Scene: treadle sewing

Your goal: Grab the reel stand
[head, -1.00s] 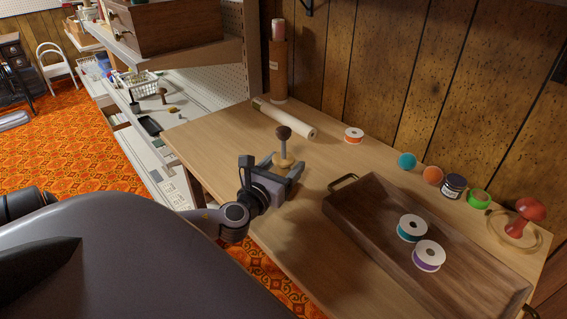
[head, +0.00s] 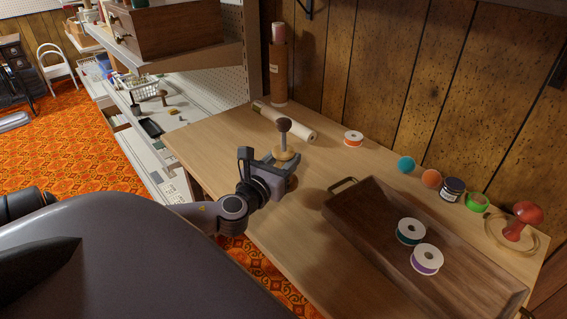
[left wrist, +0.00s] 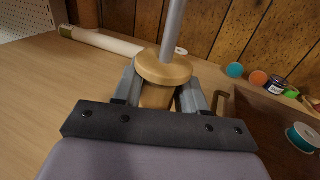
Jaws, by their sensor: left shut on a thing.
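The reel stand (head: 286,155) has a pale wooden base, an upright metal rod and a dark round knob on top. My left gripper (head: 278,164) is shut on its wooden lower part, and the stand is upright near the left part of the wooden table (head: 225,140). In the left wrist view, the stand's round wooden collar (left wrist: 164,68) and rod rise between the two fingers; the knob is out of that view. Whether its base touches the table is hard to tell. My right gripper is not in view.
A brown tray (head: 350,215) with a teal reel (head: 411,231) and a purple reel (head: 427,259) lies to the right. Behind are a white roll (head: 290,123) and an orange-edged reel (head: 353,138). Several small items and a red pincushion-like knob (head: 527,213) line the wall.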

